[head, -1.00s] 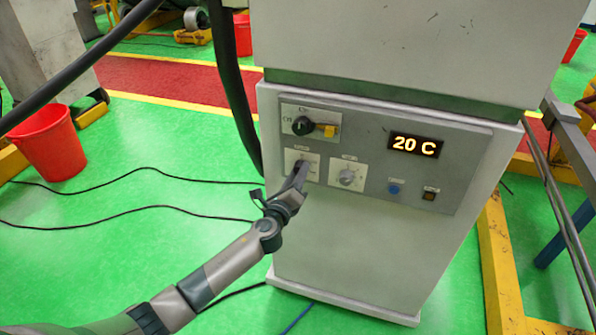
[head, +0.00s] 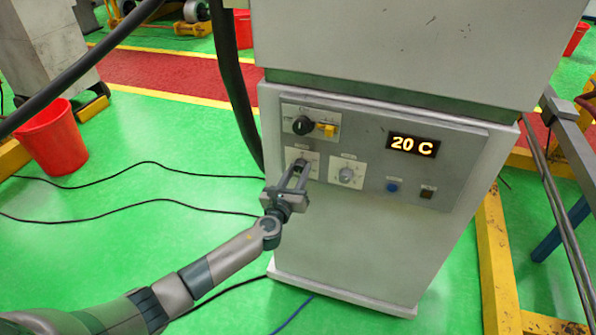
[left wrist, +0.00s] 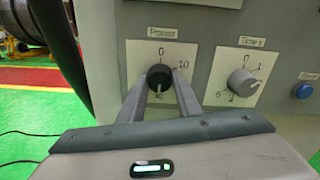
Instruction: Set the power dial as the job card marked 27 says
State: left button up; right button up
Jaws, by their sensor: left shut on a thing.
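The power dial (left wrist: 159,76) is a small black knob on a white plate, with 0 at the top and 10 at the upper right in the left wrist view. A pale mark shows at its lower side; the number there is hard to read. In the head view the dial (head: 301,163) sits on the grey control panel (head: 455,170). My left gripper (left wrist: 160,88) has one finger on each side of the dial and is shut on it. It also shows in the head view (head: 295,174). The job card marked 27 and my right gripper are not in view.
A second, pale dial (left wrist: 242,82) is right of the power dial. A black selector knob (head: 303,125) and yellow piece (head: 328,130) are above. A blue button (head: 392,187) and a dark square lamp (head: 427,191) are lower right.

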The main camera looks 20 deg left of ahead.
pick_arm(q)
jog(key=shift+f, duration=0.15)
jog(key=o, duration=1.1)
jog(key=shift+c, duration=0.2)
jog(key=s+b, duration=0.3)
jog(key=s, duration=1.4)
jog(key=shift+s+a, duration=0.2)
jog(key=shift+a, duration=0.1)
